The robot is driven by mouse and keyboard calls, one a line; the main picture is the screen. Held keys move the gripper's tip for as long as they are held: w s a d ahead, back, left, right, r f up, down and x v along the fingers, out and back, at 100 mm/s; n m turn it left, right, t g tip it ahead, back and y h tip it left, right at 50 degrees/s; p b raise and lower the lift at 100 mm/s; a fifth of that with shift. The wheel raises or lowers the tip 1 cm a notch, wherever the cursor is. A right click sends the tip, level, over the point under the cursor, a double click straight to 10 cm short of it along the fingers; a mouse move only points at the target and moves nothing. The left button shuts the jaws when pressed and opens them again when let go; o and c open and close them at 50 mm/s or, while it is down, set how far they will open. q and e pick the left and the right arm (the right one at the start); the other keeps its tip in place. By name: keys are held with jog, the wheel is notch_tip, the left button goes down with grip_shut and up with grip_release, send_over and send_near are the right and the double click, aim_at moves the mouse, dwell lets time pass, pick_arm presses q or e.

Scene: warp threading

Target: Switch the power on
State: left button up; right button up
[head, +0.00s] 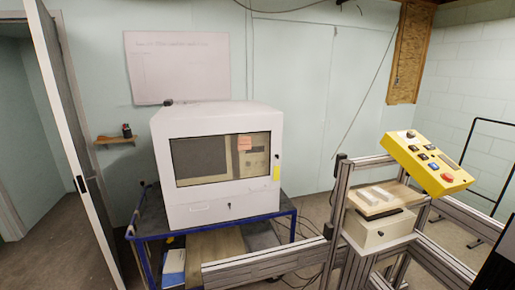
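A yellow control box (400,157) with a sloped face is on the right, mounted on a metal profile frame. Its face carries several dark switches or buttons (422,157), a red round button (447,178) near its lower right and a dark reddish round knob (410,134) at its top. The labels are too small to read, and I cannot tell which control is the power switch or how it is set. Neither of my grippers is in view.
The aluminium frame (270,262) runs along the bottom right and bears a wooden board on a white box (375,232). A white cabinet (215,215) with a window stands on a blue-framed table (293,226). A door stands open at left. Cables lie on the floor.

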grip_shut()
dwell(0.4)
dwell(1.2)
